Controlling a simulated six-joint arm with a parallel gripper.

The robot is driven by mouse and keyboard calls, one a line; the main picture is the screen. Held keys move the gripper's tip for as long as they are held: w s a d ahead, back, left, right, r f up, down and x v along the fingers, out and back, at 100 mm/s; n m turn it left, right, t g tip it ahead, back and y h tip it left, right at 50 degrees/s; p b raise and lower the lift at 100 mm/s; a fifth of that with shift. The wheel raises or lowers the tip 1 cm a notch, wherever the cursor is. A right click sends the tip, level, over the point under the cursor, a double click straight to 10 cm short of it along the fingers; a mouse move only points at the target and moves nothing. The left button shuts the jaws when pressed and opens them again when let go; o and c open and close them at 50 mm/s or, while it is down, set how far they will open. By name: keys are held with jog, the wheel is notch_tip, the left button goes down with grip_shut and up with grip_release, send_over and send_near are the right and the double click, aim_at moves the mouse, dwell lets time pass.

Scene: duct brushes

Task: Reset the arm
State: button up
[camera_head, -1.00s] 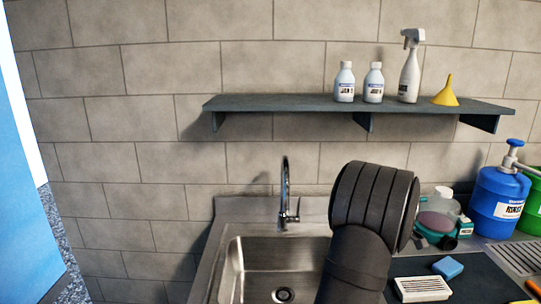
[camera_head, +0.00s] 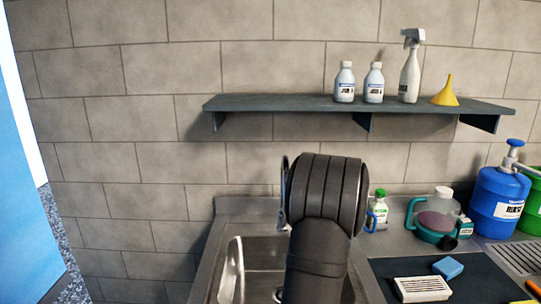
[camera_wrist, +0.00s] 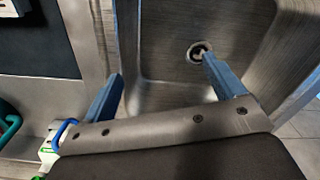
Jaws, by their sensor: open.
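My gripper (camera_wrist: 162,68) shows in the wrist view with its two blue-grey fingers wide apart and nothing between them. It hangs over the steel sink (camera_wrist: 165,25), with the drain (camera_wrist: 199,51) just beyond one fingertip. In the head view my dark arm rises in front of the sink (camera_head: 232,270) and hides the gripper, the drain and most of the tap (camera_head: 284,175).
Right of the sink stand a green-capped bottle (camera_head: 380,207), a teal-handled container (camera_head: 436,222) and a blue pump canister (camera_head: 497,203). A brush (camera_head: 422,289) and blue sponge (camera_head: 448,267) lie on a dark mat (camera_head: 390,268). A shelf (camera_head: 290,104) with bottles spans the wall.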

jog(key=shift+w+a+m, duration=0.2)
jog(key=shift+a+m, duration=0.1)
jog(key=shift+a, duration=0.55)
dwell(1.4)
